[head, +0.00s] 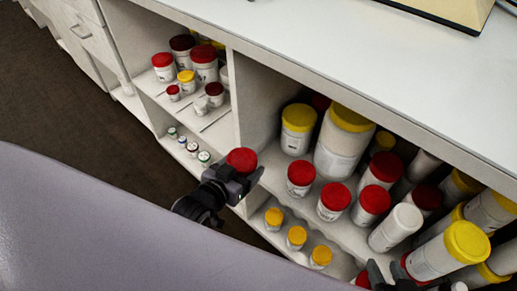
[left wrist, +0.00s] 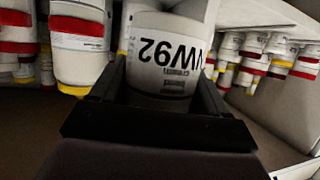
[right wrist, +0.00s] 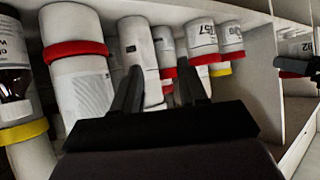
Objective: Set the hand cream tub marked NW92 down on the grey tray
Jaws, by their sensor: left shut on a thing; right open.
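The hand cream tub (head: 242,160) has a red lid and white body. In the left wrist view the white tub (left wrist: 165,48) shows the marking NW92, upside down in the picture. My left gripper (head: 240,178) is shut on it and holds it in front of the shelf unit. My right gripper (head: 395,275) is at the lower right edge of the head view. In the right wrist view the right gripper (right wrist: 160,92) is open and empty, with tubs beyond its fingers. I cannot make out a grey tray in any view.
Shelves hold many white tubs with red, yellow or white lids, including a tall yellow-lidded one (head: 342,140) and a white-lidded one (head: 396,227). An upright divider (head: 255,95) separates the bays. The white countertop (head: 350,50) above is mostly clear.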

